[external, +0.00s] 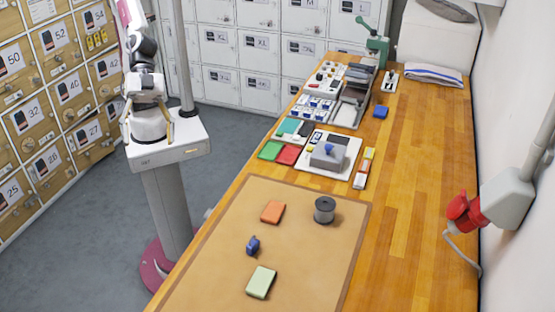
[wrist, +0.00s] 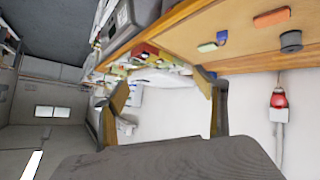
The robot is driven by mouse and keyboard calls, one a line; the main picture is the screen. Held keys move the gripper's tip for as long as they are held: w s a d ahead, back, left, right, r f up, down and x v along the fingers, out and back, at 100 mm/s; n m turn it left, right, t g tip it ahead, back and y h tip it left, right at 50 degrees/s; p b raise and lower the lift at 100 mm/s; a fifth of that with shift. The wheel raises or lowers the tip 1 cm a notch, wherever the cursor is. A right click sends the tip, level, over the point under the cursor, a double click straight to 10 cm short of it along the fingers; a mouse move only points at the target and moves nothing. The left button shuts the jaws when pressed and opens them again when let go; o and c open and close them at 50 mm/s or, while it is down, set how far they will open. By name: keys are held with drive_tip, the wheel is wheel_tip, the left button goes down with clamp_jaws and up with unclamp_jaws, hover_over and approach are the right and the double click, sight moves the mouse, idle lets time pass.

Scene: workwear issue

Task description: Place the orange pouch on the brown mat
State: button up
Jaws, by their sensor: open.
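The orange pouch (external: 273,212) lies flat on the brown mat (external: 310,262), towards its upper middle in the external view. The pouch also shows at the upper right of the wrist view (wrist: 271,17). My gripper (external: 149,138) is to the left of the table in the external view, well away from the pouch and the mat. In the wrist view its two fingers (wrist: 163,98) are spread apart with nothing between them.
On the mat are a grey spool (external: 324,210) right of the pouch, a small blue item (external: 253,245) and a pale green block (external: 261,282). Beyond the mat stand a white tray (external: 340,177), red and green pouches and a green press (external: 377,45). A red plug (external: 463,212) is on the right wall.

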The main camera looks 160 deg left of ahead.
drive_tip(key=s+a+f+m+g+y, duration=0.1)
drive_tip(key=s+f+g, duration=0.1)
drive_tip(key=s, duration=0.9)
drive_tip(key=s+a+f+m+g, duration=0.1)
drive_tip(key=s+f+g, duration=0.2)
drive_tip(key=s, duration=0.9)
drive_tip(key=shift+s+a+y, duration=0.2)
drive_tip(key=shift+a+y, duration=0.05)
drive_tip(key=shift+y, duration=0.15)
